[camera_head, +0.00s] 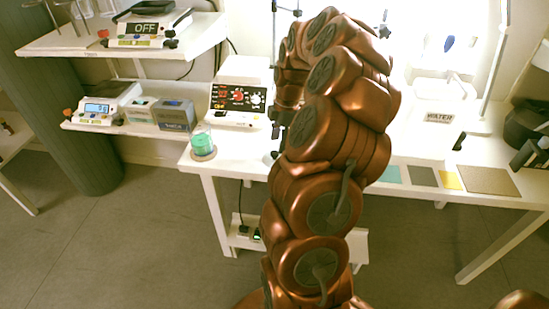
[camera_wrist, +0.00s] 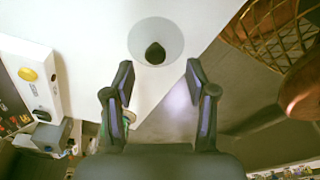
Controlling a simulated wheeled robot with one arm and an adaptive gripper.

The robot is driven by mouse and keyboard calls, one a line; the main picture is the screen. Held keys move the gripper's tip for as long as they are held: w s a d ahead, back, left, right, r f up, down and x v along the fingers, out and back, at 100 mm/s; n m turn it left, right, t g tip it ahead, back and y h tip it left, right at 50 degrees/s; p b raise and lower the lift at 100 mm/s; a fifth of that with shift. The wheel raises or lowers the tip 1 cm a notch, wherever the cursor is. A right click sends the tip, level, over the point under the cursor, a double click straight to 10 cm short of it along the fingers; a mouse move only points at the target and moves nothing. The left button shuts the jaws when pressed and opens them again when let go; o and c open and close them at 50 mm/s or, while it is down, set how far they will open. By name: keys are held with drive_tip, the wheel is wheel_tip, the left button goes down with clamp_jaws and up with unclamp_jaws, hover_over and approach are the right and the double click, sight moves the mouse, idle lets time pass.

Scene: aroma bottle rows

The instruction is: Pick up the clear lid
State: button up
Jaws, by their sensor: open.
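The clear lid (camera_wrist: 156,37), a round see-through disc with a black knob, lies on the white table (camera_wrist: 207,22) in the wrist view, near the table's edge. My gripper (camera_wrist: 159,75) is open, its two fingers apart and nothing between them. In the picture, the fingertips are just below the lid, one to each side of the knob; I cannot tell the height between them. In the head view I cannot make out the lid, and my arm hides my gripper.
A beaker of green liquid (camera_head: 203,144) stands on the table's left corner in the head view. Beside it is a white device with a dark control panel (camera_head: 237,98). Shelves with scales (camera_head: 98,110) are at the left. Coloured flat squares (camera_head: 423,176) lie right of my arm.

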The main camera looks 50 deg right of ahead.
sight(275, 152)
drive_tip(key=shift+w+a+f+p, duration=0.15)
drive_tip(key=shift+f, duration=0.7)
drive_tip(key=shift+w+a+f+p, duration=0.1)
drive_tip(key=shift+w+f, duration=0.1)
drive_tip(key=shift+f, duration=0.6)
drive_tip(key=shift+w+a+f+p, duration=0.15)
drive_tip(key=shift+f, duration=0.7)
drive_tip(key=c, duration=1)
drive_tip(key=shift+c, duration=0.2)
drive_tip(key=shift+r, duration=0.1)
